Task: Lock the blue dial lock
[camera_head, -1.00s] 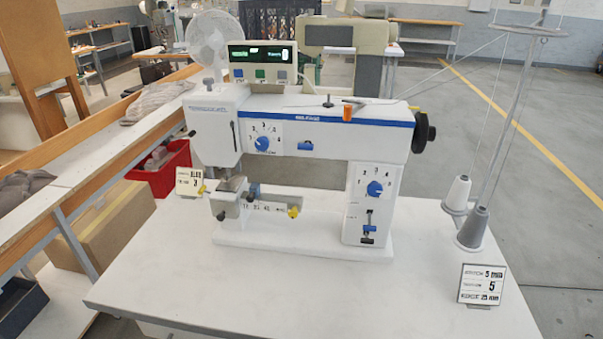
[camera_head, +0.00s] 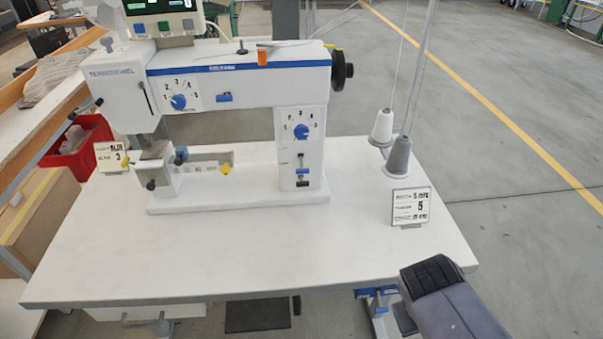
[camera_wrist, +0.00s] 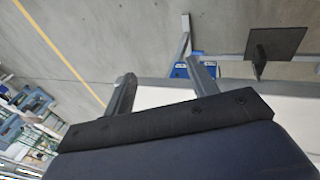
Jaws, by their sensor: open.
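The white sewing-type machine (camera_head: 240,75) stands on a white table in the head view. A blue dial (camera_head: 178,101) with numbers is on its upper left arm, with a small blue lever (camera_head: 224,97) to its right. A second blue dial (camera_head: 301,131) is on the right column, above a slot with dark and blue levers (camera_head: 301,171). I cannot tell which small lever is the dial lock, or its state. My gripper (camera_wrist: 160,72) is open and empty in the wrist view, facing the floor and table edge. My arm is at lower right in the head view, apart from the machine.
The white tabletop (camera_head: 240,250) is clear in front of the machine. Grey and white thread cones (camera_head: 399,157) on a stand and a label card (camera_head: 411,206) are at the right. A red bin (camera_head: 80,148) is at the left. A dark pedal (camera_head: 257,315) is below.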

